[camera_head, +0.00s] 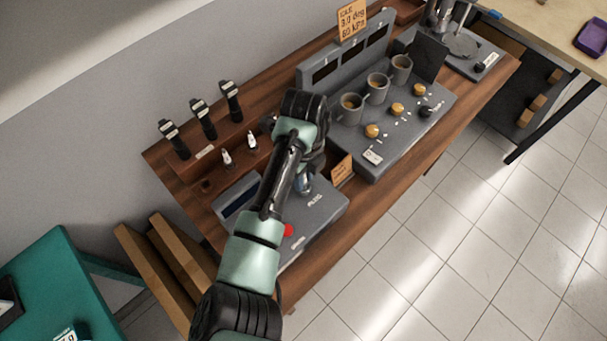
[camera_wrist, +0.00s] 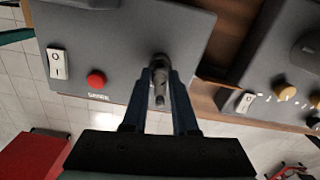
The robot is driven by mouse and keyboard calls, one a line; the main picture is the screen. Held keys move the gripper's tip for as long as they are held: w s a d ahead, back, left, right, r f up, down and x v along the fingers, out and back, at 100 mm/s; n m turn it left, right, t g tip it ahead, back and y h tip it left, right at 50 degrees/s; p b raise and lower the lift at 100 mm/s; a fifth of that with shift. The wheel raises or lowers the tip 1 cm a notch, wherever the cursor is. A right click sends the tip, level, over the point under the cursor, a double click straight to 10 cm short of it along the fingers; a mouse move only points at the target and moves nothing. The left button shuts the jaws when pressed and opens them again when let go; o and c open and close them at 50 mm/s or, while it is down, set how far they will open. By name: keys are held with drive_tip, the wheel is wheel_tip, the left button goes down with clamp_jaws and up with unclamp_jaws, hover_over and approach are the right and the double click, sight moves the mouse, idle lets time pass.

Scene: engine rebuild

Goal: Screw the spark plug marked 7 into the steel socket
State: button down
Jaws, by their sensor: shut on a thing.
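My gripper (camera_wrist: 161,76) is shut on a small grey metal cylinder, which looks like a spark plug (camera_wrist: 160,90). Its marking cannot be read. The plug's far end points at the top of the grey tester box (camera_wrist: 120,30), where a dark round spot shows at its tip. The steel socket is not clearly visible, being hidden by the plug and fingers, so I cannot tell whether the plug touches it. In the head view my arm covers most of the gripper, over the right part of the tester box (camera_head: 316,212). Two white-topped plugs (camera_head: 227,158) (camera_head: 252,140) stand in the wooden rack.
A red button (camera_wrist: 96,80) and white switch (camera_wrist: 59,64) sit on the tester box. Black coil-like parts (camera_head: 203,118) stand behind the rack. A small sign (camera_head: 341,168) and a grey machine with cups (camera_head: 377,88) stand close on the right.

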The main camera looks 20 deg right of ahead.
drive_tip(key=m+b, duration=0.1)
drive_tip(key=m, duration=0.3)
drive_tip(key=shift+m, duration=0.4)
drive_tip(key=m+b, duration=0.1)
drive_tip(key=m, duration=0.3)
drive_tip(key=shift+m, duration=0.3)
drive_tip(key=m+b, duration=0.2)
drive_tip(key=m, duration=0.2)
drive_tip(key=shift+w+f, duration=0.1)
drive_tip(key=shift+b, duration=0.45)
drive_tip(key=shift+m+b, duration=0.5)
drive_tip(key=shift+b, duration=0.6)
drive_tip(key=c, duration=0.6)
unclamp_jaws()
drive_tip(key=shift+c, duration=0.2)
